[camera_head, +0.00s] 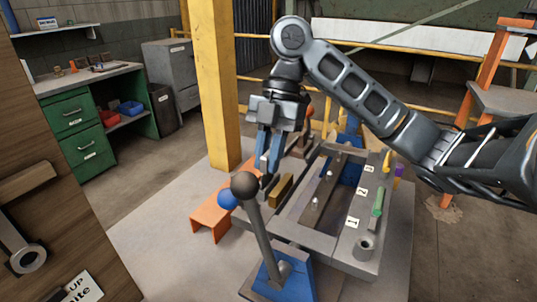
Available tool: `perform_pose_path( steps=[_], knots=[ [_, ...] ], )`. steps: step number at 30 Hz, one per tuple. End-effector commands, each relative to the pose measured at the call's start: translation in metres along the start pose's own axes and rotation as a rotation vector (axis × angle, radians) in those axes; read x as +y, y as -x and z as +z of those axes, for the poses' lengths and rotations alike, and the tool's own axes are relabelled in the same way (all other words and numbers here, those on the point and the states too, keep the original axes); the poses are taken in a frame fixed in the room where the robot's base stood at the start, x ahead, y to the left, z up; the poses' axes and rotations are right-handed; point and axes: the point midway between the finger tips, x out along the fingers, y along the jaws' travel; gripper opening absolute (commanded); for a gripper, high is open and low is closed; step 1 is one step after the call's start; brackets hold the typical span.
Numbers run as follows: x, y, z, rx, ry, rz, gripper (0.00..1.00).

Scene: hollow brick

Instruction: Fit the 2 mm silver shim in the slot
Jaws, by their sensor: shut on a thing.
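My gripper (266,165) points down with its blue fingers over the left side of a grey machine bed (305,238). It is closed on a small grey piece between the fingertips, mostly hidden by the fingers. I cannot tell for sure that it is the silver shim, nor its thickness. A brass-coloured block (281,188) sits on the bed just right of and below the fingertips. The slot cannot be made out clearly; the fingers cover the bed there. Number labels 1 (353,223), 2 (362,193) and 3 (369,170) run along the bed's right rail.
A lever with a dark ball knob (244,185) rises close in front of the gripper. A blue ball (227,200) and an orange stand (209,222) are to its left. A green handle (378,202) lies on the right rail. A yellow post (214,85) stands behind left.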

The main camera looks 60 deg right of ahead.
Motion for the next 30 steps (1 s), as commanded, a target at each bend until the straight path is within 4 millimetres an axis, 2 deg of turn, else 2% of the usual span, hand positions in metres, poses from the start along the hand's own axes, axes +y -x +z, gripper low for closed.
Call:
perform_pose_path(
  steps=[30],
  knots=[
    [0.000, -0.016, 0.007, 0.000, 0.000, 0.000, 0.00]
  ],
)
